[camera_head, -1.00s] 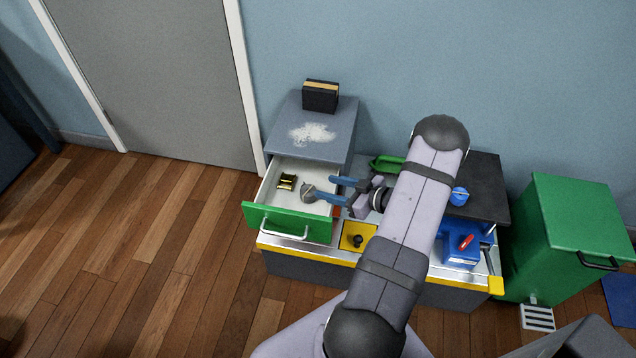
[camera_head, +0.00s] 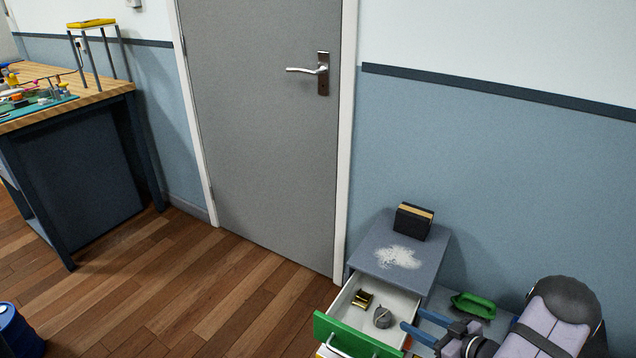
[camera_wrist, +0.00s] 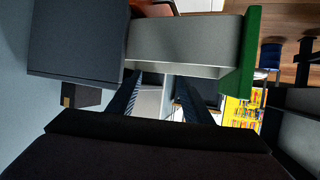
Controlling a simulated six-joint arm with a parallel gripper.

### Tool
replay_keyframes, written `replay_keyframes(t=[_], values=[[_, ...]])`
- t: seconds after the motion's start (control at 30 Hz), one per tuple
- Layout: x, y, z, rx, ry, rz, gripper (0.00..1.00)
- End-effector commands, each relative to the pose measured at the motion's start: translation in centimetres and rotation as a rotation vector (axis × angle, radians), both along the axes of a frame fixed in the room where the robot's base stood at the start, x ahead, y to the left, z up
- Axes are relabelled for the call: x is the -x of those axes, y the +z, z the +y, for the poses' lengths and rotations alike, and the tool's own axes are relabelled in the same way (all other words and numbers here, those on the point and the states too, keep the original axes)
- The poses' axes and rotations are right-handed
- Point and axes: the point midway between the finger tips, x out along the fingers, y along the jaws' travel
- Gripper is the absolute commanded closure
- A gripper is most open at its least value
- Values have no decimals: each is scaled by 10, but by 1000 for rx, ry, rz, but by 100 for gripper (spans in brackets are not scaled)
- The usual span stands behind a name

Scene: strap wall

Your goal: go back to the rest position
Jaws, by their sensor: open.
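My gripper (camera_head: 412,320) is at the lower right of the head view, with its two blue fingers apart and nothing seen between them. It is beside the open drawer (camera_head: 340,331), which has a white inside and a green front. A grey rounded piece (camera_head: 383,317) and a small gold piece (camera_head: 362,299) lie in the drawer, apart from the fingers. In the wrist view the two dark fingers (camera_wrist: 160,88) are spread, with the drawer's grey side (camera_wrist: 185,45) and green front (camera_wrist: 250,60) close by.
A grey cabinet top (camera_head: 372,258) bears white powder (camera_head: 398,257) and a black-and-tan block (camera_head: 413,222). A green tray-like piece (camera_head: 473,305) lies to the right. A door (camera_head: 265,120) and workbench (camera_head: 70,110) stand to the left, with open floor (camera_head: 180,280) between.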

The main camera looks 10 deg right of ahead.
Motion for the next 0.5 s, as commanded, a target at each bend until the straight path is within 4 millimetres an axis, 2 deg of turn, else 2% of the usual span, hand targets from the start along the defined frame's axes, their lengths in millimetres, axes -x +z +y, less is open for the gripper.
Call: replay_keyframes(t=[0.23,0.37,0.4,0.5], values=[[-28,49,7,39,-100,166,54],[-50,102,4,174,-189,260,54],[-54,121,5,213,-220,295,54],[-56,168,16,293,-294,389,54]])
